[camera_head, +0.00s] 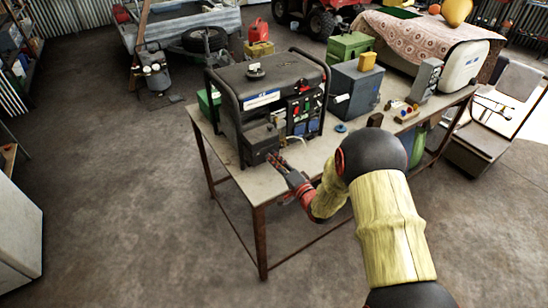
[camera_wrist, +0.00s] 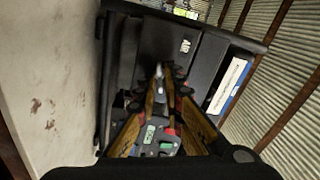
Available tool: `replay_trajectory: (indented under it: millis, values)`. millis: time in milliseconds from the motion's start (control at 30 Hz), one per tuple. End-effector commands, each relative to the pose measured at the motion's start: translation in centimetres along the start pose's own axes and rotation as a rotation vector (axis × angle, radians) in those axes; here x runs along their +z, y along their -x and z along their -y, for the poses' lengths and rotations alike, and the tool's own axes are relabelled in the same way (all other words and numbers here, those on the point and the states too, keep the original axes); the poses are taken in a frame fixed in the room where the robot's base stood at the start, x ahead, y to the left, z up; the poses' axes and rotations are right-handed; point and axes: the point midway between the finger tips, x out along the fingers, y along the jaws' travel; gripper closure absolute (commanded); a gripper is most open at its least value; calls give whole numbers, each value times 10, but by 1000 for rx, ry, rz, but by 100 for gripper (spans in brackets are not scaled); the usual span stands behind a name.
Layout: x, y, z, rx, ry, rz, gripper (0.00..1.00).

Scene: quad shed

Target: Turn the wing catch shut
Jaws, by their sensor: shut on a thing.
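A black generator (camera_head: 262,88) in a tube frame stands on the workbench. It also fills the middle of the wrist view (camera_wrist: 170,40), turned on its side there. A dark box-shaped cover (camera_head: 258,142) sits low on its near side. My gripper (camera_head: 274,160) reaches to this cover from the front. In the wrist view my gripper (camera_wrist: 159,80) has its fingertips closed on a small pale piece, the wing catch (camera_wrist: 158,69), against the dark cover. The fingers hide most of the catch, so I cannot tell its angle.
The workbench (camera_head: 228,165) also holds a grey-blue box (camera_head: 354,92), a green box (camera_head: 348,46) and small loose parts (camera_head: 402,110) to the right. A chair (camera_head: 492,120) stands at the right.

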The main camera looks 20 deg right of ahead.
Motion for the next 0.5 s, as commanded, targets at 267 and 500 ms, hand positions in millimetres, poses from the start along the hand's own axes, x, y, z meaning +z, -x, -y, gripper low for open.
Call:
replay_trajectory:
  millis: [267,500]
  values:
    - [-1,0,0,1,-188,-1,100]
    - [0,0,-2,2,-278,-1,100]
